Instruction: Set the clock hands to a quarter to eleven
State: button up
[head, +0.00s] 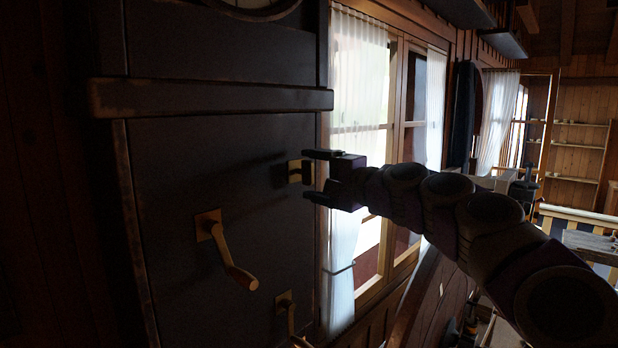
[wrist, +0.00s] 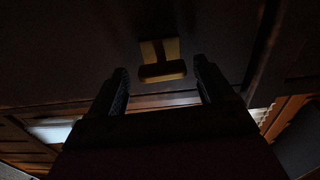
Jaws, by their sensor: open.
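A tall dark clock case (head: 180,160) fills the left of the head view. Only the lower rim of the clock dial (head: 256,8) shows at the top edge; the hands are out of view. A small brass fitting (head: 294,171) sits on the case near its right edge. My gripper (head: 308,175) is open, its two fingers above and below this fitting in the head view. In the wrist view the fitting (wrist: 161,60) lies ahead, between and just beyond the fingertips (wrist: 160,78); I cannot tell whether anything touches. A crank with a wooden handle (head: 229,250) is mounted lower left.
A second crank (head: 287,312) is partly visible at the bottom of the case. A ledge (head: 210,96) crosses the case above my gripper. A curtained window (head: 372,130) is close on the right, behind my arm. Shelves (head: 575,150) stand far right.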

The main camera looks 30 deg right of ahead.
jog(key=b+v, duration=0.3)
jog(key=v, duration=1.2)
jog(key=shift+s+d, duration=0.25)
jog(key=w+a+f+n+g+y, duration=0.15)
jog(key=a+f+n+g, duration=0.5)
jog(key=a, duration=0.75)
jog(key=s+a+f+n+g+h, duration=0.1)
jog(key=s+a+f+n+g, duration=0.2)
jog(key=a+f, duration=0.55)
jog(key=s+a+f+n+g+h, duration=0.1)
jog(key=s+a+f+g, duration=0.3)
jog(key=f, duration=0.7)
jog(key=s+d+f+n+g+h, duration=0.35)
jog(key=s+f+g+h, duration=0.2)
jog(key=s+f, duration=1.35)
notch_tip(320, 180, down, 21)
jog(key=b, duration=2.2)
